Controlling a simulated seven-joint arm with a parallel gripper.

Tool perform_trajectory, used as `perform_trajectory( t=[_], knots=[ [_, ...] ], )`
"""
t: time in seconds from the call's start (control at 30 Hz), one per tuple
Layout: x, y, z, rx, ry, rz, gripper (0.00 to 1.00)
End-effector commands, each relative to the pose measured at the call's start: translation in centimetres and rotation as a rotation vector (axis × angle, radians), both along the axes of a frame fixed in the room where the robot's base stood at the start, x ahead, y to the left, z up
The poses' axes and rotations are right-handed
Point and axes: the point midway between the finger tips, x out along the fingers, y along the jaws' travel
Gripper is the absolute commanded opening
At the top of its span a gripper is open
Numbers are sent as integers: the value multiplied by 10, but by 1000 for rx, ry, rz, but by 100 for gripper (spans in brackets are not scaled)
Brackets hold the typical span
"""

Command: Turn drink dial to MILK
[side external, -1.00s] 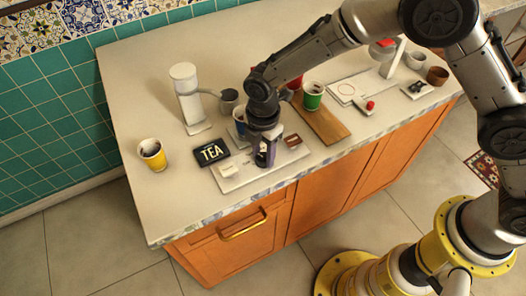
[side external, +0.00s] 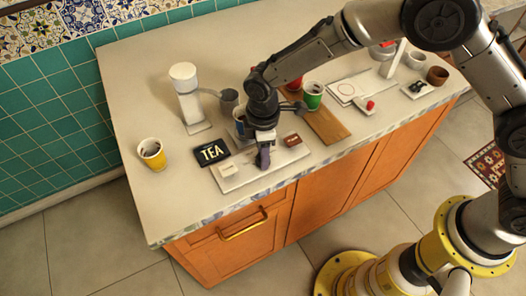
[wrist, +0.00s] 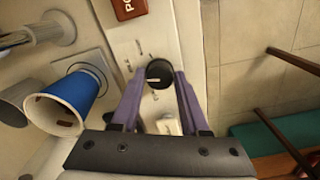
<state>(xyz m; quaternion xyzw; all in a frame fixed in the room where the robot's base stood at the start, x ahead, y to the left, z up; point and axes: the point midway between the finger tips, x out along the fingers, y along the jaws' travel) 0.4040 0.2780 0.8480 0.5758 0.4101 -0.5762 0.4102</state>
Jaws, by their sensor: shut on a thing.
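The drink dial is a dark round knob (wrist: 158,74) on a white panel, with a pale pointer mark aimed left in the wrist view. Small labels lie around it but are too small to read. My gripper (wrist: 160,80) has its two purple fingers at the dial's sides, shut on it. In the side view my gripper (side external: 264,160) points down at the white panel (side external: 232,180), and the dial is hidden there.
A blue cup (wrist: 68,97) stands close by, left of my fingers in the wrist view. A red-brown button (wrist: 130,8) and a pale switch (wrist: 168,125) are on the panel. A yellow cup (side external: 152,154) and a green cup (side external: 313,95) stand further away.

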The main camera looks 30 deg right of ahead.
Motion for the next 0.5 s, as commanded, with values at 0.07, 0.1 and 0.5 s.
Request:
perform_trajectory(
  t=[0.07,0.1,0.5],
  knots=[
    [0,1,2,2,-2,-52,0],
    [0,1,2,2,-2,-77,0],
    [0,1,2,1,-2,-221,0]
  ],
)
